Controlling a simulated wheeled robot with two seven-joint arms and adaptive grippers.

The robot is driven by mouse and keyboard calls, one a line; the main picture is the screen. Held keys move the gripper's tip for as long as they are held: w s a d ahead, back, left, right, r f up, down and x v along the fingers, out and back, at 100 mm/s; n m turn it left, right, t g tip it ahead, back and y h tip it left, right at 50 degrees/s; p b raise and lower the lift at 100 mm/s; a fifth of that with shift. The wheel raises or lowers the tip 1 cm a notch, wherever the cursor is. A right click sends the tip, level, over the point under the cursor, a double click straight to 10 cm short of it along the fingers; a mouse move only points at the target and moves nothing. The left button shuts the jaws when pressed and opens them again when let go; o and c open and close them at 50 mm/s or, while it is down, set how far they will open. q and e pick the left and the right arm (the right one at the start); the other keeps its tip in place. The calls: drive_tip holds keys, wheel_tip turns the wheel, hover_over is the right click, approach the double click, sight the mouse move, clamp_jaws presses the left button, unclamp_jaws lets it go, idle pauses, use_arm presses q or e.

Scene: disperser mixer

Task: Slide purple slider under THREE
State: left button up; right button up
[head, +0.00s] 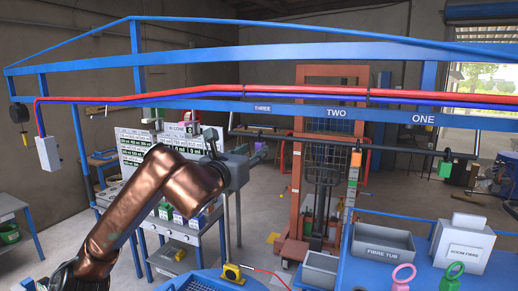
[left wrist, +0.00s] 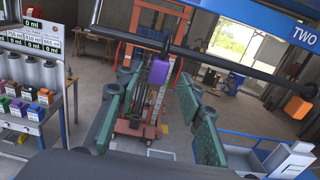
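The purple slider (left wrist: 158,70) hangs on the dark rail (left wrist: 190,55) in the left wrist view. It appears between the spread fingers of my left gripper (left wrist: 157,90), which is open. Its depth relative to the fingertips is hard to tell. The TWO label (head: 336,113) is farther right. My right gripper is not in view.
The orange slider (head: 356,158) and green slider (head: 445,170) hang farther right on the rail. A blue beam with red and blue hoses (head: 300,91) runs above. A dispenser shelf (head: 190,230) stands at left; a fibre tub (head: 383,243) sits on the blue platform at right.

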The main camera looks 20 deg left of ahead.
use_arm(q)
drive_tip(key=s, duration=0.6)
drive_tip(key=shift+s, duration=0.25)
drive_tip(key=shift+a, duration=0.1)
